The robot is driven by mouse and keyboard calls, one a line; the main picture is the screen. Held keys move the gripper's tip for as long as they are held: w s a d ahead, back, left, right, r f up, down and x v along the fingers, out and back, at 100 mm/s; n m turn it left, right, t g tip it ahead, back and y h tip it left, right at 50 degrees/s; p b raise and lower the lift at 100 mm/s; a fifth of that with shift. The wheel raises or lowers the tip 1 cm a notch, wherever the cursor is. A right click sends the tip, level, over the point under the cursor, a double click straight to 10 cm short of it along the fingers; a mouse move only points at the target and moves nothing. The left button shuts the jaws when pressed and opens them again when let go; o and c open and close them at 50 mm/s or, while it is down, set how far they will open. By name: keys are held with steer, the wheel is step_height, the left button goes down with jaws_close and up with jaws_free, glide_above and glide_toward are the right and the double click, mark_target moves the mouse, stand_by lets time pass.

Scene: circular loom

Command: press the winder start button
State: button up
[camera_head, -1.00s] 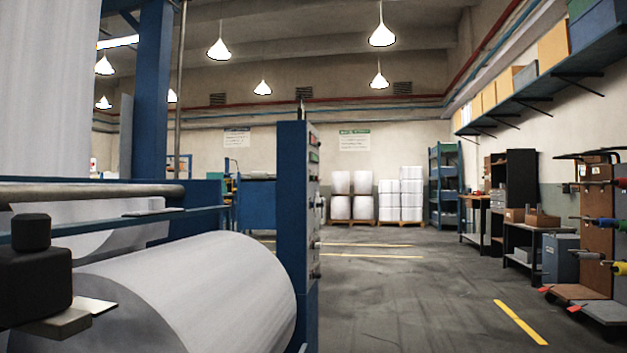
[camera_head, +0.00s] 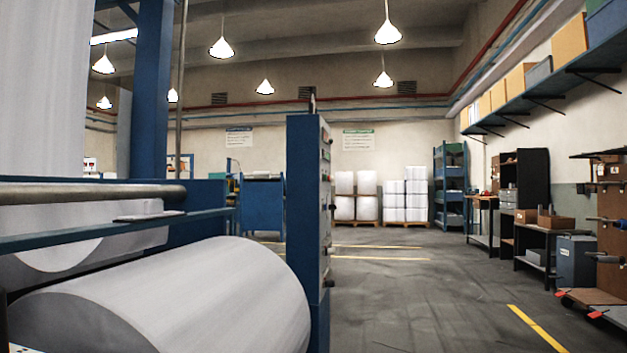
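A tall blue control cabinet (camera_head: 303,215) stands at the middle of the head view, at the right end of the winder. Its panel face (camera_head: 326,205) points right and is seen almost edge-on. Several small buttons or knobs sit in a column on it, with a green spot near the top and reddish ones below. Which one is the winder start button I cannot tell. A large white fabric roll (camera_head: 190,300) lies in the winder at the lower left. My gripper is not in view; only a small unclear sliver shows at the bottom left corner.
The grey floor right of the cabinet is clear, with yellow lines (camera_head: 537,328). White bales (camera_head: 405,200) stand on pallets at the back. A bench (camera_head: 540,250), a grey bin (camera_head: 577,262) and a tool rack (camera_head: 610,235) line the right wall.

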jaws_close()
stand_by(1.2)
